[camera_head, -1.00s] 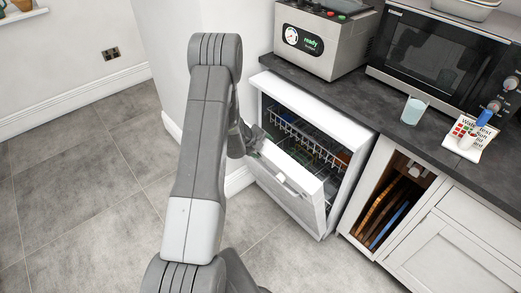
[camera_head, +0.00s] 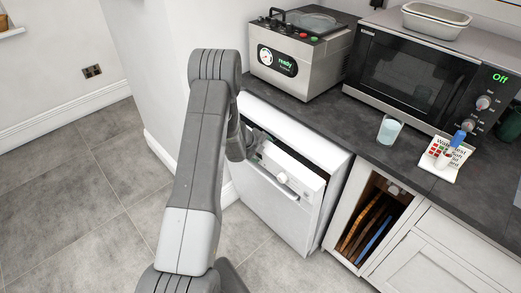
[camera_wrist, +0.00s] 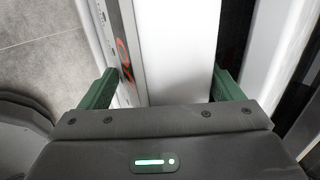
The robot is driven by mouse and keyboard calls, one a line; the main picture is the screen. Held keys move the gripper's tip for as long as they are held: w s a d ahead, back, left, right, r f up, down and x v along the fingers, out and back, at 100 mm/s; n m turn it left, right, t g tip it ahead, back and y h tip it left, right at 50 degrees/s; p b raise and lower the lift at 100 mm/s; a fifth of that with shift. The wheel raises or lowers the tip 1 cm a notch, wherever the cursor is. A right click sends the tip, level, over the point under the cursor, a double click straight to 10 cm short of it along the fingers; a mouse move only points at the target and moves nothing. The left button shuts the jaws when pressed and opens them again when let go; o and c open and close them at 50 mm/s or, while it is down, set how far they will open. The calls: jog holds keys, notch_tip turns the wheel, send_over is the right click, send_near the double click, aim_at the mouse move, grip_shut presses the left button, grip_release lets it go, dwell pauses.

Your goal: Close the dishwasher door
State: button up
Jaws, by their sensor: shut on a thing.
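The white dishwasher door (camera_head: 272,203) is nearly upright, with its top edge still tilted a little out from the dishwasher body under the counter. In the head view my gripper (camera_head: 254,140) is at the left part of the door's top edge, partly hidden by my arm. In the wrist view the green fingers of my gripper (camera_wrist: 163,74) lie on either side of the white door edge (camera_wrist: 172,40), shut on it. A dark gap shows to the right of the edge. The racks inside are hidden in the head view.
The dark counter (camera_head: 345,135) above holds a steel appliance (camera_head: 297,55), a microwave (camera_head: 405,75), a glass (camera_head: 389,130) and a printed card (camera_head: 440,165). A cubby with upright boards (camera_head: 365,228) stands to the right. The tiled floor (camera_head: 75,190) to the left is clear.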

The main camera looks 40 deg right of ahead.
jog(key=shift+s+f, duration=0.1)
jog(key=shift+f, duration=0.1)
jog(key=o, duration=0.7)
jog(key=v, duration=1.4)
jog(key=shift+d+r, duration=0.1)
jog(key=shift+d, duration=0.05)
